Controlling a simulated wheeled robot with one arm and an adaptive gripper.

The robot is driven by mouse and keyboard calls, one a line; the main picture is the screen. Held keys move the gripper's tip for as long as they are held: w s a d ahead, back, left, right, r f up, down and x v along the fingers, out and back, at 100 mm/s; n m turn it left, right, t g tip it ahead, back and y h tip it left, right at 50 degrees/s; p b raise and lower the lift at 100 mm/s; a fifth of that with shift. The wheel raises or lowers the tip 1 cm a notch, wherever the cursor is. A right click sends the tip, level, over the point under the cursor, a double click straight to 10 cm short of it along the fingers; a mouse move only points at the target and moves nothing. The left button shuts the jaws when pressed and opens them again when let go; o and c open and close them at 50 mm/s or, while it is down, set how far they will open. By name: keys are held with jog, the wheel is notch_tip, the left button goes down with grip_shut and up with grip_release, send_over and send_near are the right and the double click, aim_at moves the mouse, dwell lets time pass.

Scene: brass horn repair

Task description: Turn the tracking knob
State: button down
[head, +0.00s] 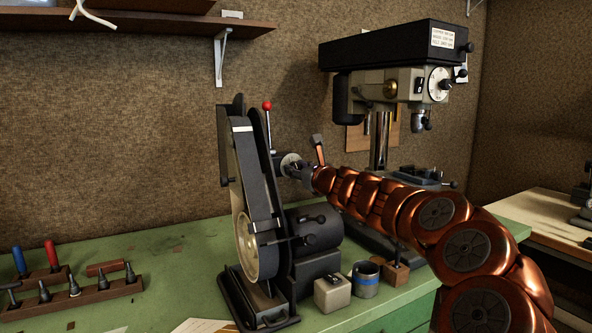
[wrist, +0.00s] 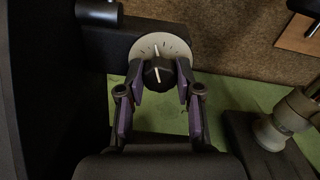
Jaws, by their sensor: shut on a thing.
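The tracking knob (wrist: 158,74) is black with a white line on it. It sits in front of a pale round dial (wrist: 150,46) with tick marks; the white line points nearly straight up in the wrist view. My gripper (wrist: 160,82) has one finger on each side of the knob and is shut on it. In the head view the dial (head: 290,160) is on the upper right side of the black belt grinder (head: 250,190). My gripper (head: 301,171) reaches it from the right and hides the knob there.
A lever with a red ball (head: 267,106) rises beside the dial. A drill press (head: 395,55) stands behind my arm. On the green bench (head: 180,250) are a tool rack (head: 100,292), a pale block (head: 332,293) and a blue-banded cup (head: 365,280).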

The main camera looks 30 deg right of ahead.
jog(key=shift+r+n, duration=0.15)
jog(key=shift+n, duration=0.95)
jog(key=c, duration=0.8)
grip_release()
jog(key=shift+s, duration=0.1)
jog(key=shift+s+a, duration=0.2)
jog(key=shift+s, duration=2.8)
jog(key=shift+s+a, duration=0.15)
jog(key=shift+s, duration=2.8)
